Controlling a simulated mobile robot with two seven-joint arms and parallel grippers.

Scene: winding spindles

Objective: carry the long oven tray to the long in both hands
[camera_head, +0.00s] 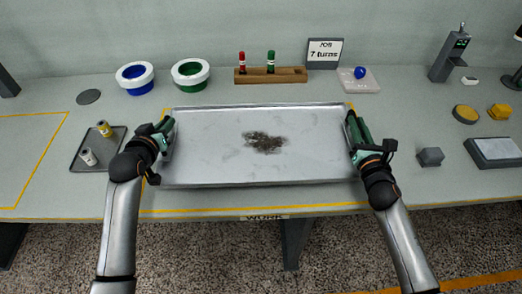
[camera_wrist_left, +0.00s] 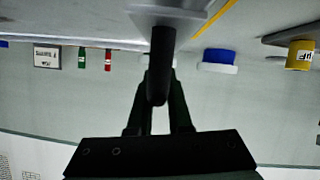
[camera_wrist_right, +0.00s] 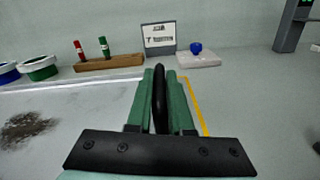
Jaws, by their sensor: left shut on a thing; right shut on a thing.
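The long oven tray (camera_head: 220,165) is a wide, shallow metal tray with a dark brown stain near its middle. It lies across the yellow-outlined area of the table in the head view. My left gripper (camera_head: 166,127) is shut on the handle at the tray's left end; the dark handle (camera_wrist_left: 162,65) shows between its fingers in the left wrist view. My right gripper (camera_head: 353,120) is shut on the handle at the right end; that dark handle (camera_wrist_right: 159,95) shows between the fingers in the right wrist view. I cannot tell whether the tray touches the table.
Behind the tray stand a blue-filled ring (camera_head: 136,78), a green-filled ring (camera_head: 190,73), a wooden rack (camera_head: 286,76) with two spindles, and a job sign (camera_head: 325,53). A small tray (camera_head: 85,160) sits at left. A grey block (camera_head: 430,157) sits at right.

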